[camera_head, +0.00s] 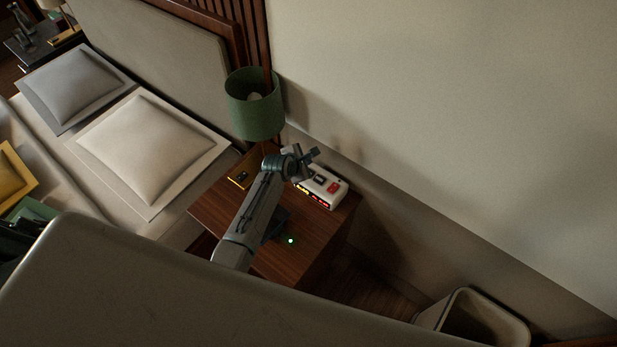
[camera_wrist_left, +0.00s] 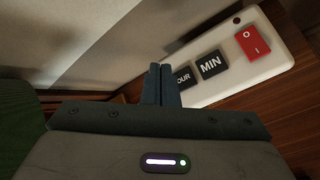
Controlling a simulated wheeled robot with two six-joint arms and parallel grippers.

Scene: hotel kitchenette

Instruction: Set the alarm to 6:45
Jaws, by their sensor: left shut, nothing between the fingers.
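The white alarm clock (camera_head: 325,187) stands on the wooden nightstand (camera_head: 309,244) against the wall. Its front display glows red and yellow, too small to read. In the left wrist view, the clock's top (camera_wrist_left: 262,64) shows a red switch (camera_wrist_left: 252,43) marked O and I, a black MIN button (camera_wrist_left: 210,65) and a partly hidden black button (camera_wrist_left: 183,78) reading "OUR". My left gripper (camera_head: 312,153) is over the clock's left end. Its closed fingers (camera_wrist_left: 160,84) are empty and overlap the "OUR" button's left edge in the wrist view; I cannot tell whether they touch. My right gripper is not in view.
A green lamp (camera_head: 256,113) stands at the back of the nightstand, left of my gripper. A bed with pillows (camera_head: 143,148) is at the left. A bin (camera_head: 475,318) stands on the floor at lower right. The wall is close behind the clock.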

